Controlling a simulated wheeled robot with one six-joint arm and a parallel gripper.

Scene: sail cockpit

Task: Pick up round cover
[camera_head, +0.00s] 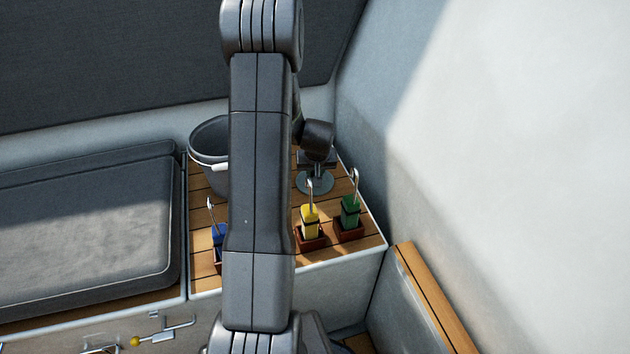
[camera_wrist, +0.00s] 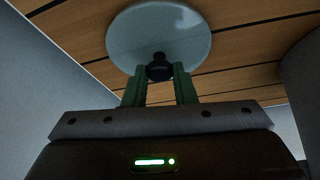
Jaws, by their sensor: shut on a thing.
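The round cover (camera_wrist: 190,30) is a pale grey-green disc with a dark knob (camera_wrist: 159,68) at its middle. In the wrist view, the two green fingers of my gripper (camera_wrist: 160,76) are shut on the knob. In the head view, the cover (camera_head: 314,183) shows as a round disc at or just above the wooden slatted top, under my gripper (camera_head: 316,166). My arm hides part of this area. I cannot tell whether the cover touches the wood.
A grey bucket (camera_head: 207,150) stands left of my arm on the slatted top (camera_head: 275,265). Blue (camera_head: 218,236), yellow (camera_head: 309,221) and green (camera_head: 350,211) blocks with metal hooks stand in brown holders in front. A white wall (camera_head: 480,150) rises close on the right. A grey cushion (camera_head: 85,230) lies left.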

